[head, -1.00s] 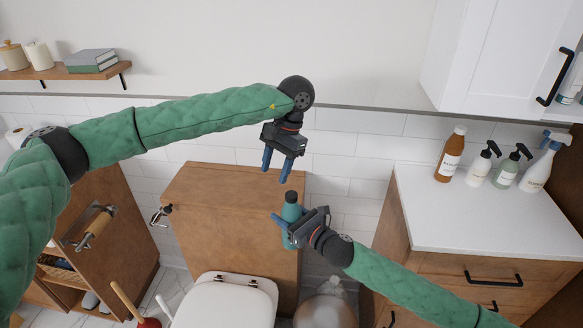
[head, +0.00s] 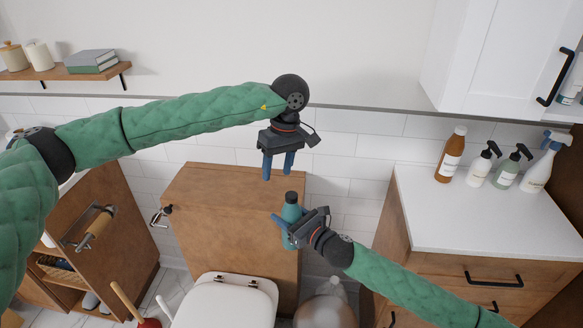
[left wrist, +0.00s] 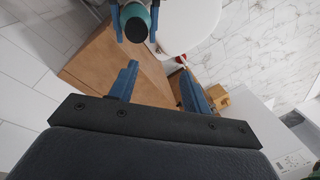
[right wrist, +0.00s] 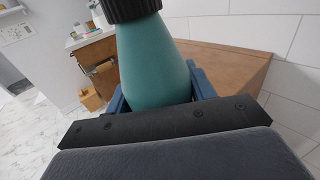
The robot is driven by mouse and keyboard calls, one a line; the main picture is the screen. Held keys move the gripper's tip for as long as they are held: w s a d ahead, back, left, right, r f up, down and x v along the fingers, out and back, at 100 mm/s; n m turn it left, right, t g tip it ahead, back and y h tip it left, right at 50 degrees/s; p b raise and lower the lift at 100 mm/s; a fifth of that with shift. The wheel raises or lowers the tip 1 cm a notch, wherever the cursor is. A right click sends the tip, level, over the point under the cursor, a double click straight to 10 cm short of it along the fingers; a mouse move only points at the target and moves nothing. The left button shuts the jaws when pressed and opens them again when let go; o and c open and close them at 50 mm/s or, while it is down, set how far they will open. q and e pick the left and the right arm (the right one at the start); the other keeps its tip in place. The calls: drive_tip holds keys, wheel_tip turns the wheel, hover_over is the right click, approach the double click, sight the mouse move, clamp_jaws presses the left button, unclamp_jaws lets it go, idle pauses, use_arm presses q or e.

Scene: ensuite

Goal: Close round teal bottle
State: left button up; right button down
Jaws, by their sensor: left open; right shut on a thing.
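The round teal bottle (head: 291,211) is upright with a dark cap on its top, in front of the wooden cabinet behind the toilet. My right gripper (head: 284,231) is shut on its body from the right. The right wrist view shows the bottle (right wrist: 152,62) large between the blue fingers, with the ribbed black cap (right wrist: 130,8) at the top edge. My left gripper (head: 279,176) is open and empty, pointing down, above and slightly left of the bottle. In the left wrist view the dark cap (left wrist: 135,29) lies beyond the open blue fingers (left wrist: 157,90), apart from them.
The wooden cabinet (head: 215,205) stands behind the white toilet (head: 228,300). A white counter (head: 480,220) at the right holds several bottles, including an amber one (head: 450,155). A wall cabinet (head: 490,50) hangs above it. A plunger (head: 130,305) stands at lower left.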

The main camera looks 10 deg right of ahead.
use_arm(q)
drive_tip(key=n, duration=0.6)
drive_tip(key=d+n, duration=0.1)
drive_tip(key=n, duration=0.5)
drive_tip(key=d+n+h, duration=0.1)
drive_tip(key=n, duration=0.5)
drive_tip(key=shift+s+d+r+t, duration=0.1)
drive_tip(key=shift+s+t, duration=0.3)
drive_tip(key=n, duration=0.4)
drive_tip(key=shift+d, duration=0.2)
drive_tip(key=n, duration=0.5)
drive_tip(key=shift+d+n+h, duration=0.25)
drive_tip(key=shift+n+h, duration=0.15)
drive_tip(key=n, duration=0.4)
drive_tip(key=shift+w+d, duration=0.1)
drive_tip(key=n, duration=0.4)
